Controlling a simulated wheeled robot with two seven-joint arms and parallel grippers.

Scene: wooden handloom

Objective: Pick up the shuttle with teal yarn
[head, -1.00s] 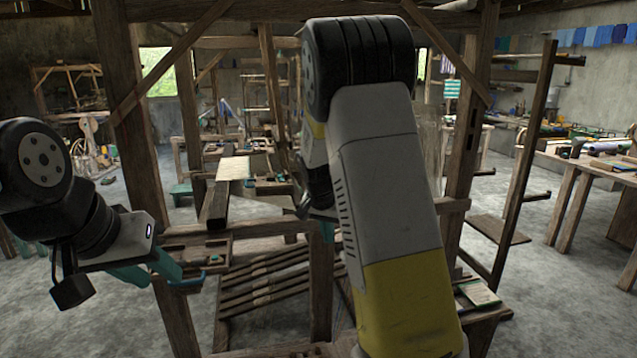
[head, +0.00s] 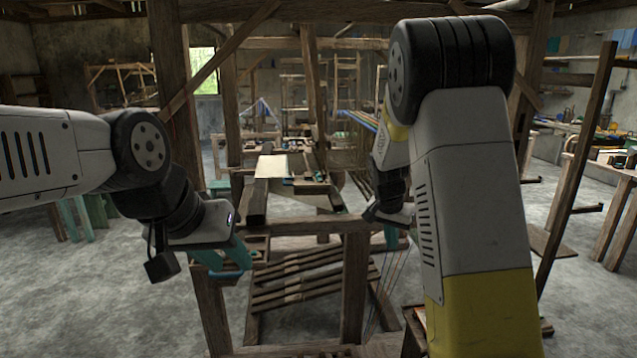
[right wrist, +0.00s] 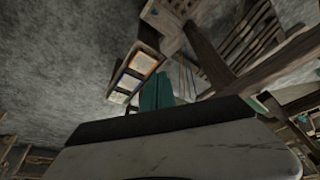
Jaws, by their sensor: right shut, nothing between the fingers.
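A slim blue-teal piece, seemingly the shuttle with teal yarn (head: 229,276), shows low at the loom's front left in the head view. It is small, and its wooden body cannot be made out. My left gripper (head: 228,262) is just above it, its two teal fingers apart. Whether they touch the piece cannot be told.
The wooden loom frame (head: 355,285) stands ahead, with posts and diagonal braces close to both arms. Several slanted bars (head: 300,275) lie low inside it. A compartmented tray (right wrist: 122,82) shows in the right wrist view.

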